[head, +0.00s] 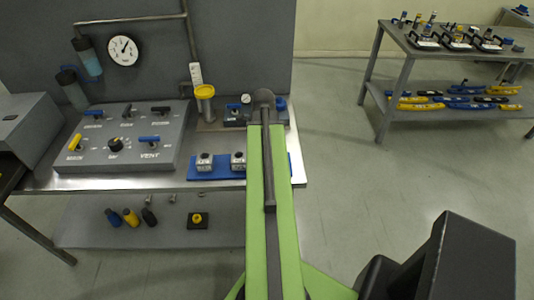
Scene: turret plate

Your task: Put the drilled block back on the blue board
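The blue board (221,171) lies on the steel bench near its front edge. My green arm covers its middle, and a strip of blue shows right of the arm. Two pale grey blocks with dark round holes on top stand on the board: a left block (205,161) and a right block (238,161) close to my arm. Whether another drilled block stands behind my arm cannot be seen. My arm reaches forward over the bench and ends in view at a grey joint. My gripper's fingers do not show, so whether they hold anything is hidden.
A grey valve panel (120,158) fills the bench left of the board. A yellow-topped cylinder (205,98) and a small gauge (246,99) stand behind. The lower shelf (170,238) holds bottles and a black-and-yellow piece. Another table (455,50) stands far right, with open floor between.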

